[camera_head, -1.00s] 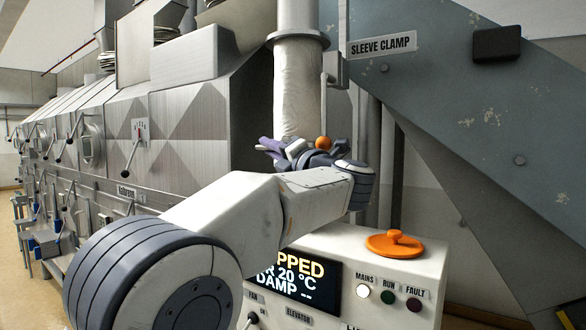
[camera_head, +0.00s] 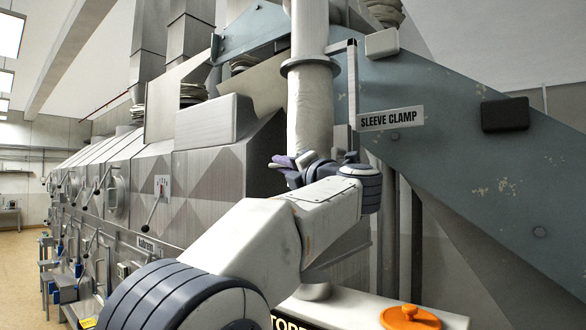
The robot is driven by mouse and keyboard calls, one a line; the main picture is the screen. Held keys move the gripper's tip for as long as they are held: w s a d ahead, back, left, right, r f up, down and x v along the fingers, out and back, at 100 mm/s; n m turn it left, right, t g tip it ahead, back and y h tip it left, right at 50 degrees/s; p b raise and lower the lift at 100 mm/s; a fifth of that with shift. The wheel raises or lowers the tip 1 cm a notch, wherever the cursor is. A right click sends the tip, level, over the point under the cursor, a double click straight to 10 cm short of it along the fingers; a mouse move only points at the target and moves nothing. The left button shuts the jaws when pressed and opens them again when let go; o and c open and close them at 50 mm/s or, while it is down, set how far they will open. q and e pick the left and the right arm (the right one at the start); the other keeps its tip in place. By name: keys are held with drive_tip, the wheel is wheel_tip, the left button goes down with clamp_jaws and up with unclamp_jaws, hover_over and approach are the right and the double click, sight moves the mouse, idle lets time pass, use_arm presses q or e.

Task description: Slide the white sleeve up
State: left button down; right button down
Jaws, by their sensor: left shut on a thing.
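The white sleeve (camera_head: 310,112) is a wrinkled upright tube below a grey ring collar (camera_head: 309,66) on a white vertical pipe (camera_head: 309,25). My left gripper (camera_head: 287,163) is at the lower part of the sleeve, its purple-grey fingers in front of it. It is shut on the sleeve, though the grip itself is partly hidden by the gripper. The gripper and my arm cover the sleeve's lower end. My right gripper is not in view.
A big blue-grey sloping chute (camera_head: 450,150) fills the right side. The steel dryer hood (camera_head: 200,185) with levers runs back on the left. A metal pipe end (camera_head: 315,290) shows below my arm.

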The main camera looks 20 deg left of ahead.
use_arm(q)
drive_tip(key=shift+s+r, duration=0.15)
drive_tip(key=shift+r, duration=0.4)
drive_tip(key=c, duration=0.9)
unclamp_jaws()
drive_tip(key=shift+f, duration=0.15)
drive_tip(key=shift+f, duration=0.15)
drive_tip(key=shift+d+f+b, duration=0.15)
drive_tip(key=shift+d+b, duration=0.1)
drive_tip(key=shift+b, duration=0.05)
drive_tip(key=shift+b+v, duration=2.45)
drive_tip(key=shift+v, duration=2.45)
